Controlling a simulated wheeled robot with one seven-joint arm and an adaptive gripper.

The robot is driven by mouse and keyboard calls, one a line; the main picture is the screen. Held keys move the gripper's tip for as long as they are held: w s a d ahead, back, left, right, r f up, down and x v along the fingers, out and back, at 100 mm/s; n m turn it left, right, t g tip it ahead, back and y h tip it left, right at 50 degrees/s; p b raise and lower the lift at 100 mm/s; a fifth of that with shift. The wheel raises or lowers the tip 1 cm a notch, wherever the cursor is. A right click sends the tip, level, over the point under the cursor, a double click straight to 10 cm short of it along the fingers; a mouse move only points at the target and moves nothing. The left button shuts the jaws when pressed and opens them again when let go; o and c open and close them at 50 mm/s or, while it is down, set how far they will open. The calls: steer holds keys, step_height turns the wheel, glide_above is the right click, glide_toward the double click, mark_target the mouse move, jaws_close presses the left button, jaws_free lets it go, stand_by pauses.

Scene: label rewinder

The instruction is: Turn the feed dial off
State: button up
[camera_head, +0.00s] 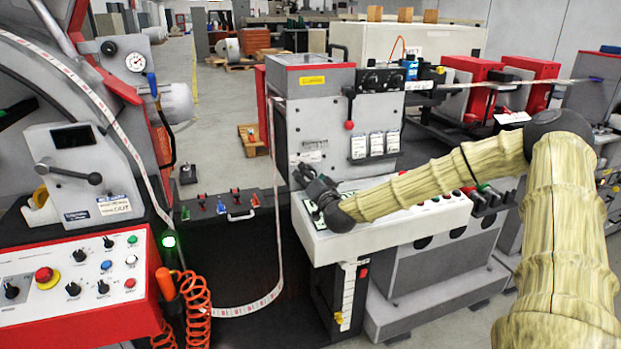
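No dial carries a label I can read as feed. Two more black dials (371,80) sit on a dark box at the upper middle. My gripper (318,203) is dark and small in view, at the end of my arm reaching in from the right. It is over or at the left end of the white middle console (370,238). Its fingers are too unclear to show whether they are open. What lies under it is hidden.
A red emergency button (46,277) sits on the left panel. Orange coiled hoses (196,305) and a hanging label strip (250,308) are between the panel and the console. A grey machine housing (315,120) with a red-knobbed lever (349,125) stands behind my gripper.

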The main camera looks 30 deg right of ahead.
steer(key=c, duration=1)
steer(key=shift+f+m+b, duration=0.1)
steer(key=shift+m+b, duration=0.2)
steer(key=shift+b, duration=0.05)
steer(key=m+b, duration=0.2)
steer(key=shift+f+m+b, duration=0.15)
steer(key=shift+m+b, duration=0.15)
steer(key=shift+b, duration=0.05)
steer(key=m+b, duration=0.2)
steer(key=shift+m+b, duration=0.3)
steer(key=shift+m, duration=0.1)
steer(key=shift+m+b, duration=0.7)
steer(key=shift+m, duration=0.2)
steer(key=shift+r, duration=0.2)
